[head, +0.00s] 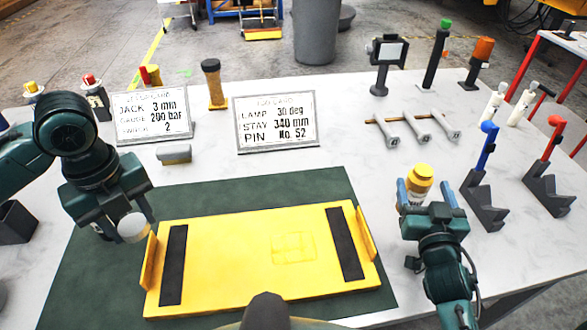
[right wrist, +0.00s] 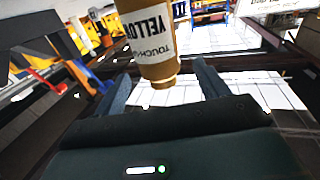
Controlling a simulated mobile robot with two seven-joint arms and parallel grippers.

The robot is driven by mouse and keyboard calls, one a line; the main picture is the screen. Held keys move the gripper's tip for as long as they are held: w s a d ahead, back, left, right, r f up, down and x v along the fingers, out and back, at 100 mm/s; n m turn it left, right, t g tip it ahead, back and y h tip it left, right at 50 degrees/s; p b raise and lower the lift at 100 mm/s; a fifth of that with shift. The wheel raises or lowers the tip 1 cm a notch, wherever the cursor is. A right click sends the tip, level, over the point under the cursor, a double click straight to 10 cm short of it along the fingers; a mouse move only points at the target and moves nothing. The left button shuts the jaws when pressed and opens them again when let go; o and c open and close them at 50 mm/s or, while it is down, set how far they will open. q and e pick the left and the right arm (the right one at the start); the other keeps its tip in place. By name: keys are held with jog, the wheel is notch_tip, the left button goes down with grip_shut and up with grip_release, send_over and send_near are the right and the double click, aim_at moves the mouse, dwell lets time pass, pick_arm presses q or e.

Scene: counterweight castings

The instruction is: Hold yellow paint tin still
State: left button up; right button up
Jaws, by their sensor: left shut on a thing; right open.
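The yellow paint tin (head: 420,178) stands on the white table right of the yellow plate, with a yellow lid. In the right wrist view the tin (right wrist: 148,40) shows its white label, with "YELLOW" and "TOUCH" readable upside down. My right gripper (head: 426,195) is open, its two fingers on either side of the tin; in the right wrist view there are gaps between the tin and the fingers (right wrist: 163,85). The tin's lower part is partly hidden by the gripper in the head view. My left gripper (head: 125,222) is shut on a small pale round thing (head: 133,228) at the plate's left end.
The yellow plate (head: 225,255) with two black strips lies on a dark green mat (head: 310,190). Blue-handled (head: 487,150) and red-handled (head: 553,140) tools in dark stands are right of the tin. Two cards (head: 277,122) and several grey handles stand further back.

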aim_at(419, 170)
pick_arm(q)
jog(key=shift+r+p, duration=0.4)
pick_arm(e)
jog(key=w, duration=0.3)
jog(key=w+d, duration=0.1)
jog(key=w, duration=0.1)
jog(key=shift+w, duration=0.35)
jog(key=shift+r, duration=0.1)
jog(key=c, duration=1.3)
